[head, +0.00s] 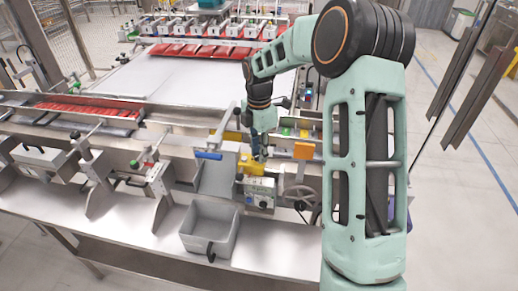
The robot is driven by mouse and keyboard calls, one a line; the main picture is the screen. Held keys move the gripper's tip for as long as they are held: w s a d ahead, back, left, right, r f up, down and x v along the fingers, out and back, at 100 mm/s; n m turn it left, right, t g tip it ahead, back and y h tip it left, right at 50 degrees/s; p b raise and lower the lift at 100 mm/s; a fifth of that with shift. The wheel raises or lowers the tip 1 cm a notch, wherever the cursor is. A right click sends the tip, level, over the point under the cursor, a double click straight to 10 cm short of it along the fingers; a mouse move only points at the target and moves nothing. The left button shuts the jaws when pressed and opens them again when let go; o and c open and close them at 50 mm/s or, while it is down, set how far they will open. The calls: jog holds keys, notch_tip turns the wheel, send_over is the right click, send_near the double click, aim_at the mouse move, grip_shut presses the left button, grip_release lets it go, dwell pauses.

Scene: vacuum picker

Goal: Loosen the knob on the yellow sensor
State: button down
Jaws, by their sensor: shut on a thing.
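The yellow sensor (247,168) sits on top of a small grey box-like unit (261,192) near the middle of the machine bench. My arm reaches over from the right, and my gripper (260,157) points down at the right part of the yellow sensor. Its fingers are small in this view and look closed together at the sensor's top. The knob is hidden by the fingers or too small to make out. The gripper is shut on the knob as far as the view lets me tell.
A grey open bin (209,231) stands on the bench in front. A handwheel (300,197) is right of the unit, below an orange block (304,151). A blue-handled lever (208,155) is to the left. Metal rails run behind, before a wide white bed (185,78).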

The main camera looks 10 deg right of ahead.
jog(key=shift+r+n+p, duration=0.1)
jog(key=shift+n+p, duration=0.45)
jog(key=shift+n, duration=0.95)
jog(key=c, duration=1.7)
grip_release()
notch_tip(320, 180, up, 12)
jog(key=shift+f, duration=0.1)
